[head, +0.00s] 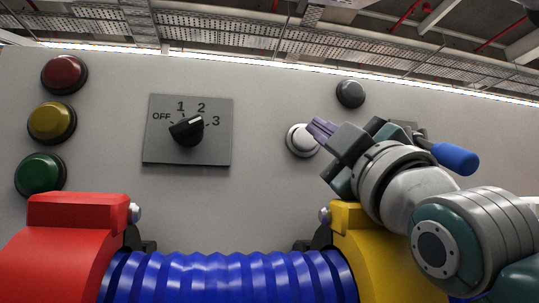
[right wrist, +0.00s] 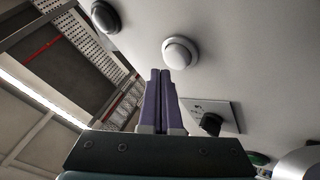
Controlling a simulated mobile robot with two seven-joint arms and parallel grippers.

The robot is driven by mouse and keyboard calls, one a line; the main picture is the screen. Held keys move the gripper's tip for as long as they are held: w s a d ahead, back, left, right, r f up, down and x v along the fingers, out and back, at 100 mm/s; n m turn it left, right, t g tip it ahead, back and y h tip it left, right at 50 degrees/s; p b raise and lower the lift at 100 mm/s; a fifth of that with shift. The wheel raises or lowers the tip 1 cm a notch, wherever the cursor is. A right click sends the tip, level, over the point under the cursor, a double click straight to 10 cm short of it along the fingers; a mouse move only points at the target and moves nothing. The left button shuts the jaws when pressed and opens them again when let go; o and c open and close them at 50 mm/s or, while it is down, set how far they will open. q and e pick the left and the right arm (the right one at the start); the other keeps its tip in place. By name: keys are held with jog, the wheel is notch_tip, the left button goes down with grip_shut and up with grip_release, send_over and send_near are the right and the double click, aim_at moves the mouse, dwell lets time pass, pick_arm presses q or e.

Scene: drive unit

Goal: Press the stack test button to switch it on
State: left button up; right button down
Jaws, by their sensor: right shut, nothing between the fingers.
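In the right wrist view the fingertips (right wrist: 160,72) lie just below and left of the button's face. I cannot tell whether they touch it. A dark round button (head: 350,93) sits higher to the right. My left gripper is not in view.
A selector switch (head: 187,128) marked OFF, 1, 2, 3 is left of the white button. Red (head: 64,73), yellow (head: 51,121) and green (head: 40,174) round caps line the left. A blue handle (head: 455,158) sits behind my right arm. A blue ribbed hose (head: 228,278) crosses the front.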

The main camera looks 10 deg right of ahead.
jog(key=shift+w, duration=0.1)
jog(key=shift+w, duration=0.35)
jog(key=shift+w, duration=0.2)
dwell(0.4)
jog(key=shift+w+f, duration=0.1)
jog(key=shift+w, duration=0.3)
jog(key=shift+s, duration=0.1)
jog(key=shift+s+f, duration=0.15)
jog(key=shift+s, duration=0.6)
